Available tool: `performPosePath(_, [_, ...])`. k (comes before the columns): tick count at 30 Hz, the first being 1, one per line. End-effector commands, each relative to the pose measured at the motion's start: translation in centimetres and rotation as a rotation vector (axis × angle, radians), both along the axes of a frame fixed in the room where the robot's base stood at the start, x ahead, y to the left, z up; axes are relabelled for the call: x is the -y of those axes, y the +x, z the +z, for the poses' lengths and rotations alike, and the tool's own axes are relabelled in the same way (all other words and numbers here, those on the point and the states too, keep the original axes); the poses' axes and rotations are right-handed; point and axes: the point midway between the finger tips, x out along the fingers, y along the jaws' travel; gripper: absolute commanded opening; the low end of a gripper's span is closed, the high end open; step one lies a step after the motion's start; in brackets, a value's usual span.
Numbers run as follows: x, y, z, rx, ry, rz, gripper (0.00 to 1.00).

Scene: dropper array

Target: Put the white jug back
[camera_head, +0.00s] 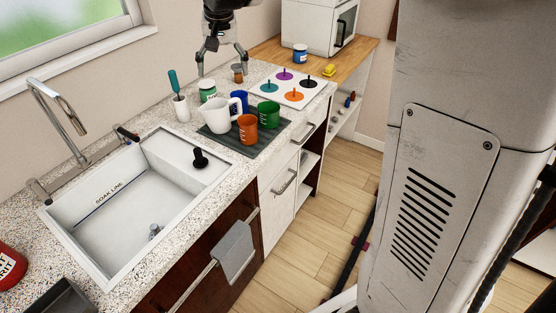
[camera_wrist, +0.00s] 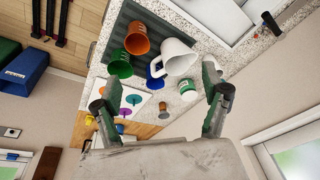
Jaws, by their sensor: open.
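The white jug (camera_head: 217,116) stands upright on a dark ribbed mat (camera_head: 246,150) on the counter right of the sink. It also shows in the wrist view (camera_wrist: 180,58), with its handle near the blue cup (camera_wrist: 155,68). A green cup (camera_head: 269,115) and an orange-brown cup (camera_head: 247,129) stand on the mat to its right. My gripper (camera_head: 222,68) is open and empty, above the counter behind the jug. In the wrist view its fingers (camera_wrist: 160,88) are spread wide, with nothing between their tips.
A white jar with green lid (camera_head: 207,90), a teal-handled tool in a white holder (camera_head: 180,105) and a small brown container (camera_head: 238,74) stand close behind the jug. A white board with coloured discs (camera_head: 301,101) lies to the right. The sink (camera_head: 130,220) is at left.

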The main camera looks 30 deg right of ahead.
Motion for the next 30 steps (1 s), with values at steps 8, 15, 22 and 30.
performPosePath(8, [0.0, -8.8, 1.9, 0.095, -0.02, 0.077, 0.78])
performPosePath(15, [0.0, -16.0, 1.5, 0.176, -0.044, 0.143, 0.78])
performPosePath(22, [0.0, -22.7, -0.4, 0.254, -0.072, 0.203, 0.78])
performPosePath(30, [0.0, -29.1, -4.0, 0.338, -0.107, 0.266, 0.78])
